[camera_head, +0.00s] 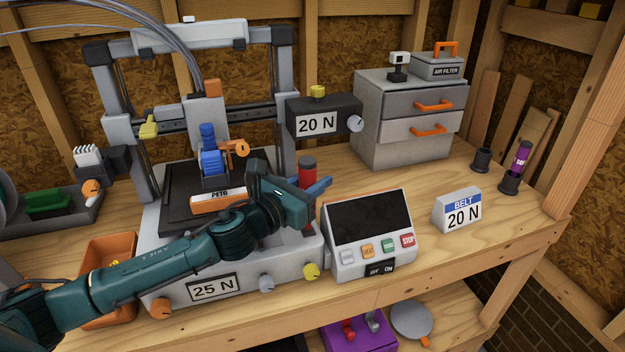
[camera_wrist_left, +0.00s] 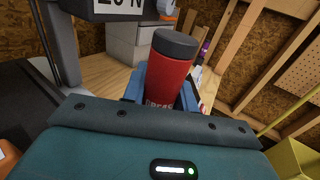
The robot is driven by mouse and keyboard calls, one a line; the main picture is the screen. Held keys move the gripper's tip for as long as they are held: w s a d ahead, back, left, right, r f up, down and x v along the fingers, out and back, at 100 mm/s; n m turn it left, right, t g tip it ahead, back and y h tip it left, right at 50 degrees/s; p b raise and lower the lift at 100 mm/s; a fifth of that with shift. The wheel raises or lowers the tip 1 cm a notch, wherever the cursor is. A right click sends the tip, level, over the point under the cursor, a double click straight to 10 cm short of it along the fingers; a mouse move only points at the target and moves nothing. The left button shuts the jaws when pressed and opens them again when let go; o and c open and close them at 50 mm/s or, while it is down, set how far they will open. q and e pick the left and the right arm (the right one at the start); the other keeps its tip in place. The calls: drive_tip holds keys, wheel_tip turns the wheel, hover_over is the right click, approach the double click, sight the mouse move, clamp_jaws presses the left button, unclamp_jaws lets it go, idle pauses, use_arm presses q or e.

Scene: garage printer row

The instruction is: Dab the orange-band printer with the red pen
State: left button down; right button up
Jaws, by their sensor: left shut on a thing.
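My left gripper (camera_head: 316,187) has blue fingers and is shut on the red pen (camera_head: 307,168), a thick red cylinder with a dark grey cap. The pen is upright or nearly so, in front of the printer's right post. In the left wrist view, the pen (camera_wrist_left: 168,82) stands between the fingers (camera_wrist_left: 162,95), with partly hidden lettering. A grey printer (camera_head: 120,125) with a tall frame stands at left, labelled 25 N on its base. An orange piece marked PETG (camera_head: 217,201) shows at its bed; I cannot tell whether this is its orange band. My arm hides part of the base.
A control panel (camera_head: 370,222) stands right of the printer, close to my gripper. A BELT 20 N sign (camera_head: 457,210), dark cups with a purple tube (camera_head: 522,158) and a grey drawer cabinet (camera_head: 385,140) stand farther right. An orange bin (camera_head: 108,250) is at left. Bench around the sign is clear.

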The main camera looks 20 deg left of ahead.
use_arm(q)
drive_tip(key=shift+f, duration=0.3)
drive_tip(key=shift+f+b, duration=0.4)
drive_tip(key=shift+b, duration=0.05)
drive_tip(key=shift+r+p, duration=0.15)
drive_tip(key=shift+p, duration=0.2)
idle(0.3)
drive_tip(key=shift+r+p, duration=0.45)
drive_tip(key=shift+r, duration=0.05)
drive_tip(key=shift+f+b, duration=0.45)
drive_tip(key=shift+f, duration=0.2)
idle(0.4)
drive_tip(key=shift+r+p, duration=0.2)
drive_tip(key=shift+p, duration=0.1)
drive_tip(key=shift+r+p, duration=0.45)
drive_tip(key=shift+r, duration=0.05)
idle(0.4)
